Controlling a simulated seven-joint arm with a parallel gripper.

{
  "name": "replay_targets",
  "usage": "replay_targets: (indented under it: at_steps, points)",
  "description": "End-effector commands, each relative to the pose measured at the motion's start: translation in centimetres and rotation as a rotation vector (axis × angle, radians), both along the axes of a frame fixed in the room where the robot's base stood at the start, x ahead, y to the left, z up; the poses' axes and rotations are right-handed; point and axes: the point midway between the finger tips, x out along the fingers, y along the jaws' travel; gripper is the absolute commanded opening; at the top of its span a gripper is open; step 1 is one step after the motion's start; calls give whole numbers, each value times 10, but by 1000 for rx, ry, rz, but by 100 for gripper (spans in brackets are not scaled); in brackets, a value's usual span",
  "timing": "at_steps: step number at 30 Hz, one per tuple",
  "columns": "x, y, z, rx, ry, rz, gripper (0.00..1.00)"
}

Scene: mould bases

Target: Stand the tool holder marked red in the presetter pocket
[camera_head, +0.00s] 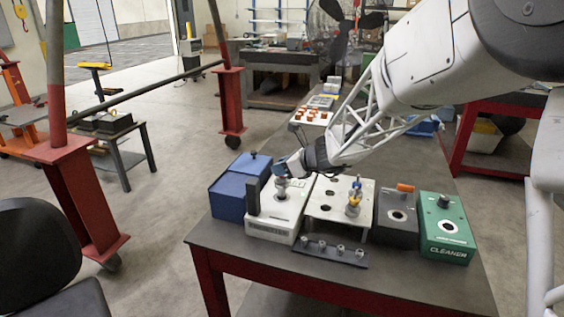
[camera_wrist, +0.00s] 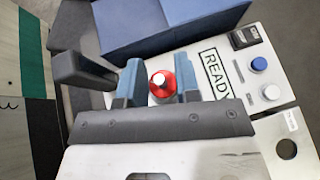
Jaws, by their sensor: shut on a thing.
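The tool holder marked red (camera_wrist: 161,86) shows its red top between the two blue fingers of my gripper (camera_wrist: 160,82) in the wrist view. My gripper is shut on it. In the head view my gripper (camera_head: 281,171) is over the white presetter (camera_head: 272,212), beside its dark column. The grey body of the holder (camera_head: 281,188) shows below the fingers and looks upright at the presetter's top. The fingers and holder cover the pocket, so I cannot tell how far the holder is seated. The presetter also shows in the wrist view, with a READY panel (camera_wrist: 215,74).
A white rack (camera_head: 325,208) with open holes and a yellow-and-blue holder (camera_head: 353,203) stands right of the presetter. A dark box (camera_head: 396,222) and the green cleaner (camera_head: 447,228) follow. A blue box (camera_head: 236,190) is left. A strip with small grey pieces (camera_head: 330,252) lies in front.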

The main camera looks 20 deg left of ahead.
Motion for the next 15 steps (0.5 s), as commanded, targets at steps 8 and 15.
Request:
replay_targets:
  at_steps: [8,15]
  points:
    - [0,0,-16,1,-1,-1,0]
    - [0,0,-29,2,-1,-1,0]
